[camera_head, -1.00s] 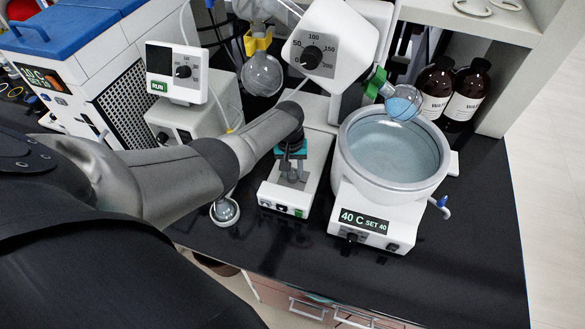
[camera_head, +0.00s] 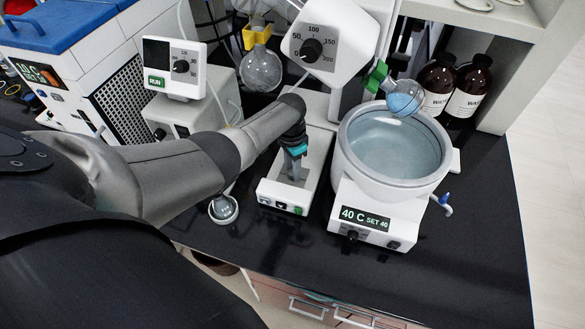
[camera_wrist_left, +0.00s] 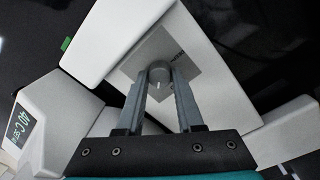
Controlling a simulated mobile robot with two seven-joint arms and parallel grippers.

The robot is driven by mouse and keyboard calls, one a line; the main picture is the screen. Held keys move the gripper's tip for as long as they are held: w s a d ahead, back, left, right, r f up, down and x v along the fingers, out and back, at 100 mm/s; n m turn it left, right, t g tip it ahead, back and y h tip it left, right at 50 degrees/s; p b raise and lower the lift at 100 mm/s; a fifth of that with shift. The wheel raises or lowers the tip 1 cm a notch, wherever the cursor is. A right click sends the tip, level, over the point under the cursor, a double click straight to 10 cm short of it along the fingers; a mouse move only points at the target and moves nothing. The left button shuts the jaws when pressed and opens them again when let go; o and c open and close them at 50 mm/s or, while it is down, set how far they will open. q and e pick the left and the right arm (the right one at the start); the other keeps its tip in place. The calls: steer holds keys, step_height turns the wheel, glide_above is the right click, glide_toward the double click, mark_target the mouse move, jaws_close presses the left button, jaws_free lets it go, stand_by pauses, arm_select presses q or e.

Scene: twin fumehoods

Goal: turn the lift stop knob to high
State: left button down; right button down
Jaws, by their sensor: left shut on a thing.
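The lift stop knob (camera_wrist_left: 159,72) is a small round grey knob on a grey square plate on a white housing, in the left wrist view. A light mark shows on its front, and the small print beside it is too small to read. My left gripper (camera_wrist_left: 160,84) is shut on this knob, with one finger on each side. In the head view my left gripper (camera_head: 293,170) reaches down at the white lift base (camera_head: 272,194), which has small buttons on its front. The knob itself is hidden there. My right gripper is not in view.
A water bath (camera_head: 350,177) reading 40 C stands just right of the lift base. A white head with a dial (camera_head: 330,40) and a flask (camera_head: 262,70) hang above. The black bench front is clear.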

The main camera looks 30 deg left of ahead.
arm_select(q)
steer(key=m, duration=0.4)
steer(key=shift+b, duration=0.35)
steer(key=shift+m, duration=1.9)
steer(key=c, duration=0.5)
jaws_free()
steer(key=shift+c, duration=0.2)
